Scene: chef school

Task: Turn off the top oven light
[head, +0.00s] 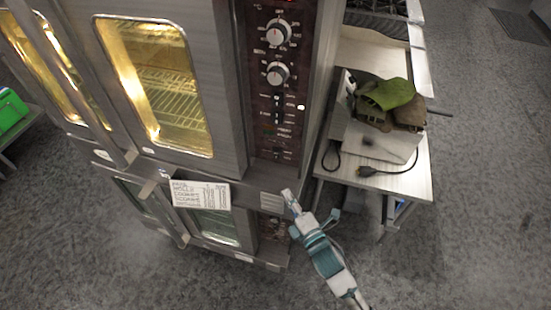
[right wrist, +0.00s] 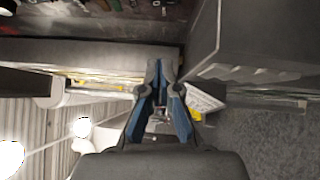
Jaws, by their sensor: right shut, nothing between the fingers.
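The top oven (head: 222,80) stands at the upper left of the head view, and yellow light glows behind its door window (head: 155,85). Its dark control panel (head: 262,52) runs down the right side, with two round knobs, the upper knob (head: 278,32) and the lower knob (head: 277,73). Small switches (head: 278,98) sit below the knobs; their positions are too small to tell. My right gripper (head: 288,196) is shut and empty, just below the panel's lower end. It also shows in the right wrist view (right wrist: 160,68), fingertips together. My left gripper is out of view.
A lower oven (head: 213,228) sits beneath, with a paper sign (head: 200,194) in front. A metal side table (head: 400,185) at the right holds a box with a green and brown cloth item (head: 390,97) and a black cord. Grey floor is clear at the right.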

